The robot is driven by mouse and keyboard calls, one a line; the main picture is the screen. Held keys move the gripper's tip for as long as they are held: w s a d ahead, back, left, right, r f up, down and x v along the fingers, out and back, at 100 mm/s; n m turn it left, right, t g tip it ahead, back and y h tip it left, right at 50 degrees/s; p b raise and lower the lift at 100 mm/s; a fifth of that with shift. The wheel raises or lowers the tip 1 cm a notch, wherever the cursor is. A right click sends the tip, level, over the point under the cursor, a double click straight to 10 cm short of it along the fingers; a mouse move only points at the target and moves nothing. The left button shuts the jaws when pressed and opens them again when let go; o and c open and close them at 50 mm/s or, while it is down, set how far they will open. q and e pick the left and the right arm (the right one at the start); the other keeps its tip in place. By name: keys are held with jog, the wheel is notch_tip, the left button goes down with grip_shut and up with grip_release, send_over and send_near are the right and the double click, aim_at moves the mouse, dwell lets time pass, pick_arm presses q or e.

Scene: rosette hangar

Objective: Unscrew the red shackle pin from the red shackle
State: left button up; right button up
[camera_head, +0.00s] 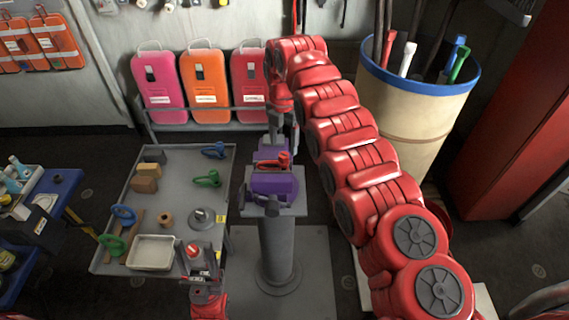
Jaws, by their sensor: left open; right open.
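The red shackle (270,163) sits in the jaws of the purple vise (274,185) on a grey pedestal. Its red shackle pin (284,159) appears to be at its right side, but it is small and partly hidden. My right gripper (291,141) reaches down from above, open, close over the pin end; I cannot tell whether it touches. My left gripper (205,262) is open at the lower middle, over the near right corner of the grey table, away from the shackle.
The grey table (185,212) at left bears blue and green shackles, brown blocks, a pale tray (152,252) and a round grey weight-like part (201,218). A large beige bin (415,110) stands at back right. Pink and orange cases (204,90) line the wall.

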jog(key=m+b, duration=0.1)
jog(key=m, duration=0.5)
jog(key=shift+f, duration=0.1)
jog(key=m, duration=0.6)
jog(key=shift+b, duration=0.4)
jog(key=m, duration=1.5)
jog(key=m+p, duration=0.1)
jog(key=m, duration=0.3)
jog(key=shift+r+p, duration=0.25)
jog(key=shift+p, duration=0.15)
jog(key=m+p, duration=0.1)
jog(key=m, duration=0.5)
jog(key=m+p, duration=0.1)
jog(key=m, duration=0.3)
jog(key=shift+f, duration=0.2)
